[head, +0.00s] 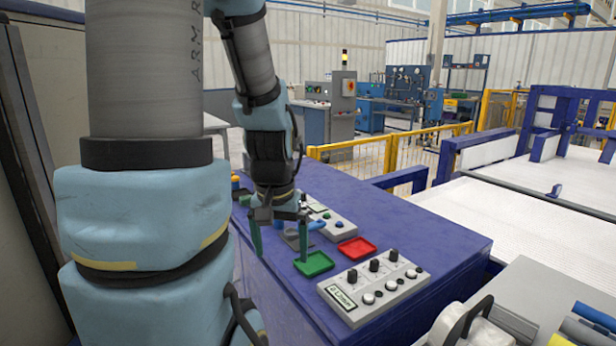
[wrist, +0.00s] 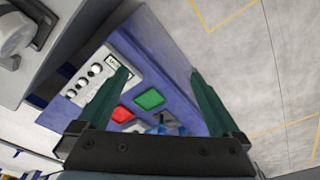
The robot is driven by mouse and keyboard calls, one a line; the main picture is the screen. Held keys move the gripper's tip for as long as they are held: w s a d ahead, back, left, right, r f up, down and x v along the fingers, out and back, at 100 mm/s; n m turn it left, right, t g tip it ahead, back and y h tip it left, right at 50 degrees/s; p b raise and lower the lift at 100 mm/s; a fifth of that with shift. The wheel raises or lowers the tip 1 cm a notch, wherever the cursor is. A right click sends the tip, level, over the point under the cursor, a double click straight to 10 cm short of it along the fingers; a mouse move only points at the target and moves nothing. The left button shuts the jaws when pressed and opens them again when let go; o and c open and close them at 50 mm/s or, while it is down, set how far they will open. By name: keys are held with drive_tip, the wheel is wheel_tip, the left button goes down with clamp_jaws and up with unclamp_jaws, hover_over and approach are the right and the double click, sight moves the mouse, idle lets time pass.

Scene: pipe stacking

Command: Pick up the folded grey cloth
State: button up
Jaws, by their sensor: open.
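A small grey item that looks like the folded cloth (head: 292,241) lies on the blue bench top in the head view, partly hidden behind a finger of my gripper. A small grey patch in the wrist view (wrist: 168,116) may be the same cloth, but it is too small to tell. My gripper (head: 279,238) points down above the bench's left part, with its green fingers apart and nothing between them. In the wrist view its two fingers (wrist: 157,78) frame the bench and a green tray.
A green tray (head: 315,265), a red tray (head: 357,247), a grey control box (head: 374,285) with knobs and a blue item (head: 316,226) stand close by on the bench (head: 440,240). Another button box (head: 333,224) is behind. The bench's right part is clear.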

drive_tip(key=w+d+f+n+b, duration=0.2)
drive_tip(key=w+d+b, duration=0.1)
drive_tip(key=d, duration=0.7)
drive_tip(key=w+d+f+n+g+b, duration=0.15)
drive_tip(key=w+d, duration=0.25)
drive_tip(key=d, duration=0.6)
drive_tip(key=w+d+f+n+b, duration=0.2)
drive_tip(key=w+d+b, duration=0.1)
drive_tip(key=d, duration=0.7)
drive_tip(key=n+b, duration=0.4)
hover_over(517, 324)
wheel_tip(517, 324, down, 6)
drive_tip(key=f, duration=0.5)
drive_tip(key=shift+s+p, duration=0.35)
drive_tip(key=shift+p, duration=0.05)
drive_tip(key=shift+w+f+p, duration=0.15)
drive_tip(key=shift+f+p, duration=0.4)
drive_tip(key=shift+f, duration=0.9)
drive_tip(key=shift+w+f+p, duration=0.1)
drive_tip(key=shift+f+p, duration=0.45)
drive_tip(key=shift+f, duration=0.9)
drive_tip(key=c, duration=1.1)
wheel_tip(517, 324, up, 10)
drive_tip(key=b, duration=0.2)
drive_tip(key=shift+b, duration=0.3)
